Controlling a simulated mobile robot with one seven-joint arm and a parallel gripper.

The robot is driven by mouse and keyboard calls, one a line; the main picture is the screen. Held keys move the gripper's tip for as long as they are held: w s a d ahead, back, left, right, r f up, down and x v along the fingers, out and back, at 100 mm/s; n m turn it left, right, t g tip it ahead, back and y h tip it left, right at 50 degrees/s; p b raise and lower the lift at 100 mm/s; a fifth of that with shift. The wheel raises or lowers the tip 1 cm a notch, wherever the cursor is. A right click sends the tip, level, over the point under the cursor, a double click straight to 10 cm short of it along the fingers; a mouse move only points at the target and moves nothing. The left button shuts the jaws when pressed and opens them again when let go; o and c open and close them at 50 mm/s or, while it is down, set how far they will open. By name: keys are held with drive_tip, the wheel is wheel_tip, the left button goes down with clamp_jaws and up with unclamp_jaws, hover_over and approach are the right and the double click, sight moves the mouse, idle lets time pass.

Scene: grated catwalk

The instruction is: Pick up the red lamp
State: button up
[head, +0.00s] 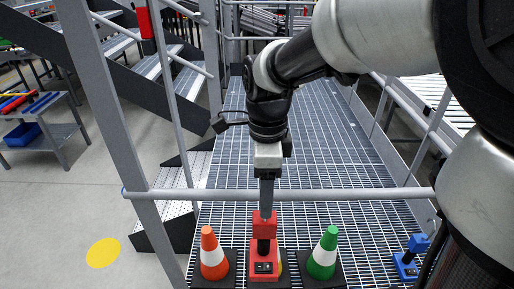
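The red lamp (265,264) stands upright at the bottom centre in the head view. It has a red base, a dark middle and a red upper part. My gripper (266,207) points straight down over it, its grey finger reaching the lamp's red top. The fingers line up edge-on, so I cannot tell whether they are apart or closed on the lamp. The lamp's lowest edge is close to the picture's bottom.
An orange cone (213,255) and a green cone (323,254), both white-banded, stand close on either side. A blue lamp (410,256) is at right. A grey rail (350,194) crosses by my gripper. Open grating (330,140) lies beyond; stairs (185,180) are at left.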

clamp_jaws()
drive_tip(key=shift+r, duration=0.15)
